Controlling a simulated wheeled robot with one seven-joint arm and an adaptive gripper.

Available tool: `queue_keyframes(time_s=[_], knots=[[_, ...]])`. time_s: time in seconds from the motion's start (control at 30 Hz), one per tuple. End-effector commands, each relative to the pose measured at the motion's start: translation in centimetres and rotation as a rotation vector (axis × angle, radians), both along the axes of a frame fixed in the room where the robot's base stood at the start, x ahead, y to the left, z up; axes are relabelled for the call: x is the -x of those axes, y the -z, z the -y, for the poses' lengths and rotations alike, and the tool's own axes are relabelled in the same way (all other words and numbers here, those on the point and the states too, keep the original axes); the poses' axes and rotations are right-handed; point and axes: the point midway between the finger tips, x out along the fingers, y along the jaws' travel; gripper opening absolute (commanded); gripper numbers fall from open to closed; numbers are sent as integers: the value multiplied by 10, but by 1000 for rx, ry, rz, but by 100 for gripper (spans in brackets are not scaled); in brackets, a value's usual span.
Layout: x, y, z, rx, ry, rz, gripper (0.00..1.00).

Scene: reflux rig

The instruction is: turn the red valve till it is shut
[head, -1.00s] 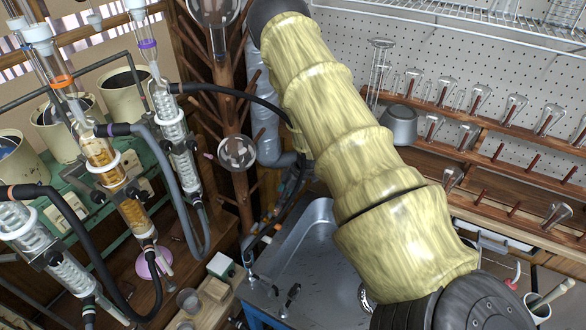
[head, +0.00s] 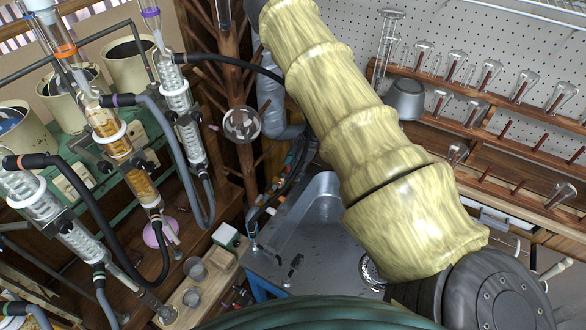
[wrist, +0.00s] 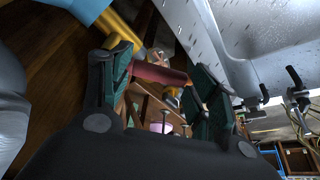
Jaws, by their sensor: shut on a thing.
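The red valve handle (wrist: 158,75) shows in the wrist view as a short dark-red bar between my fingers. It sits beside a yellow pipe (wrist: 114,22). My gripper (wrist: 157,84) has one dark green-padded finger on each side of the bar and is shut on it. Part of the handle is hidden behind the fingers, and how far the valve is turned cannot be told. In the head view I cannot make out the valve, and my gripper is out of sight.
A grey metal sink (head: 318,235) lies below my arm in the head view; a pale metal surface (wrist: 235,45) is close at the upper right in the wrist view. Glass condensers with hoses (head: 175,100) stand at left. A wooden rack of flasks (head: 490,95) is at right.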

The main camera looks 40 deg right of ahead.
Motion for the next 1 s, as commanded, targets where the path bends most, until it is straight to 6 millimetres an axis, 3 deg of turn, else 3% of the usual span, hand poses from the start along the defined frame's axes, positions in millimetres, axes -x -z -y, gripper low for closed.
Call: queue_keyframes(time_s=[0.07, 0.1, 0.2, 0.63, 1.0], knots=[[-1, -1, 0, -1, 0, 2, 17], [-1, -1, 0, -1, 0, 2, 66], [-1, 0, 0, 0, 0, 1, 82], [0, -6, 0, 0, 0, 1, 82], [0, -62, 0, 1, -1, 1, 82]])
